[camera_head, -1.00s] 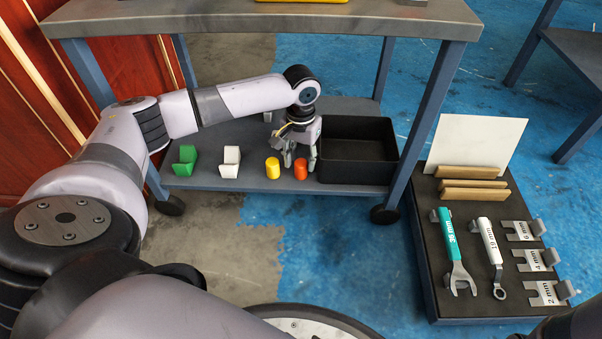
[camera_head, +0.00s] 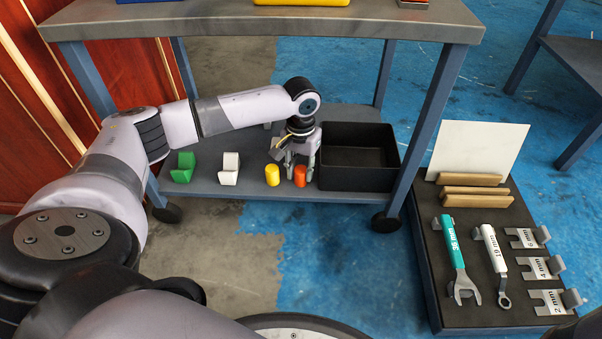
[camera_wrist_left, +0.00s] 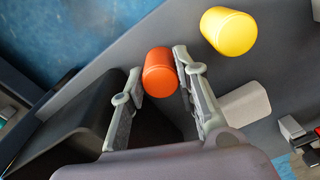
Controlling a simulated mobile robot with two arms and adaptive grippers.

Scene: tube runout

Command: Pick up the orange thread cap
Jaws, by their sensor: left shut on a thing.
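The orange thread cap (camera_head: 300,176) stands on the lower shelf of the cart, between the yellow cap and the black bin. My left gripper (camera_head: 301,169) points down over it and is shut on it. In the left wrist view the orange cap (camera_wrist_left: 159,72) sits between the two fingertips (camera_wrist_left: 160,76), with one finger on each side. I cannot tell whether the cap has left the shelf. My right gripper is not in view.
A yellow cap (camera_head: 272,175) stands close to the left of the orange one. White (camera_head: 229,169) and green (camera_head: 183,168) holders are farther left. A black open bin (camera_head: 357,184) is just right. The tabletop (camera_head: 230,24) is above the shelf.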

